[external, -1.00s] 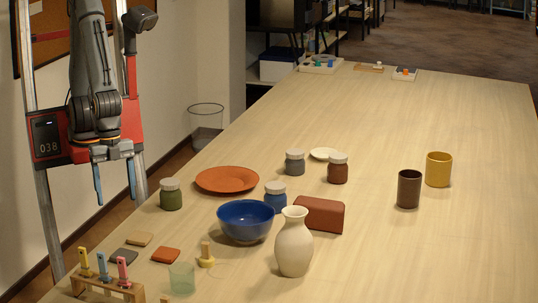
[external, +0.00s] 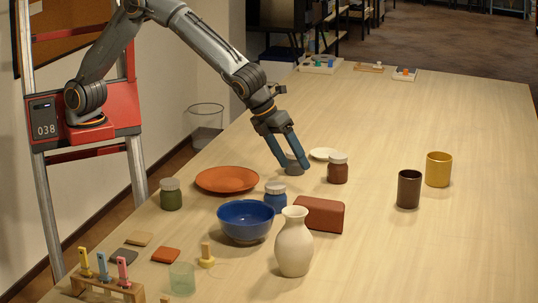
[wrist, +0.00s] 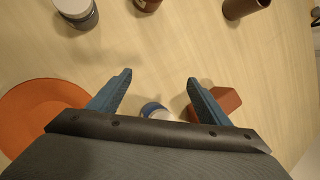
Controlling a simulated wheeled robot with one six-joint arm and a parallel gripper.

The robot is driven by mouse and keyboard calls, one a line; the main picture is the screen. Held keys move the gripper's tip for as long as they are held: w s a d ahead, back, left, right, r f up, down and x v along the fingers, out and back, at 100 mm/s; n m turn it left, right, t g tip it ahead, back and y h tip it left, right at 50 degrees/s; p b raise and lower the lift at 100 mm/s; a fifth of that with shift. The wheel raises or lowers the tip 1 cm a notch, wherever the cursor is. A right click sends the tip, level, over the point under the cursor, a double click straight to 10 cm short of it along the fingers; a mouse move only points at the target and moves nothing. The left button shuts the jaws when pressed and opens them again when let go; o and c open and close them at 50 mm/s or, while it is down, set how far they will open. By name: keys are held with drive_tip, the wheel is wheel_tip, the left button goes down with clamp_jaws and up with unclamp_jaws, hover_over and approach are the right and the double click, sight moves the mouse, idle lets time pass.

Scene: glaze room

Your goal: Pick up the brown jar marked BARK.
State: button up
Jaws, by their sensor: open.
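The brown jar (external: 337,170) with a pale lid stands upright on the table, right of my gripper in the external view. Its marking is not readable. In the wrist view only part of the brown jar (wrist: 147,5) shows at the top edge, beyond my fingers. My gripper (external: 296,168) points down over the table, open and empty, and overlaps a grey jar in the external view. In the wrist view the space between my fingertips (wrist: 160,77) shows bare table, and the grey jar (wrist: 74,12) is well beyond them.
A blue jar (external: 275,197), a blue bowl (external: 246,222), a red-brown block (external: 320,214) and a cream vase (external: 294,247) stand nearer the camera. An orange plate (external: 227,180) is at left, a white dish (external: 322,154) behind, a dark cup (external: 409,190) at right. The far table is mostly clear.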

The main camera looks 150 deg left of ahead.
sight(338, 165)
drive_tip(key=s+a+m, duration=0.1)
drive_tip(key=a, duration=0.3)
drive_tip(key=s+a+m+y, duration=0.1)
drive_tip(key=s+a, duration=0.1)
drive_tip(key=a, duration=0.3)
drive_tip(key=s+a+m+g, duration=0.1)
drive_tip(key=a+m, duration=0.1)
drive_tip(key=a, duration=0.3)
drive_tip(key=shift+s+a+f+p, duration=0.25)
drive_tip(key=shift+f+p, duration=0.05)
drive_tip(key=shift+f, duration=0.05)
drive_tip(key=shift+s+a+f+y, duration=0.1)
drive_tip(key=shift+a+f+y, duration=0.05)
drive_tip(key=shift+a+y, duration=0.15)
drive_tip(key=shift+p+x, duration=0.35)
drive_tip(key=shift+x, duration=0.75)
drive_tip(key=p+x, duration=0.1)
drive_tip(key=x, duration=0.1)
drive_tip(key=p+x, duration=0.1)
drive_tip(key=shift+s+f, duration=0.15)
drive_tip(key=shift+f, duration=0.35)
drive_tip(key=shift+a+f, duration=0.35)
drive_tip(key=shift+f, duration=0.2)
drive_tip(key=c, duration=1.3)
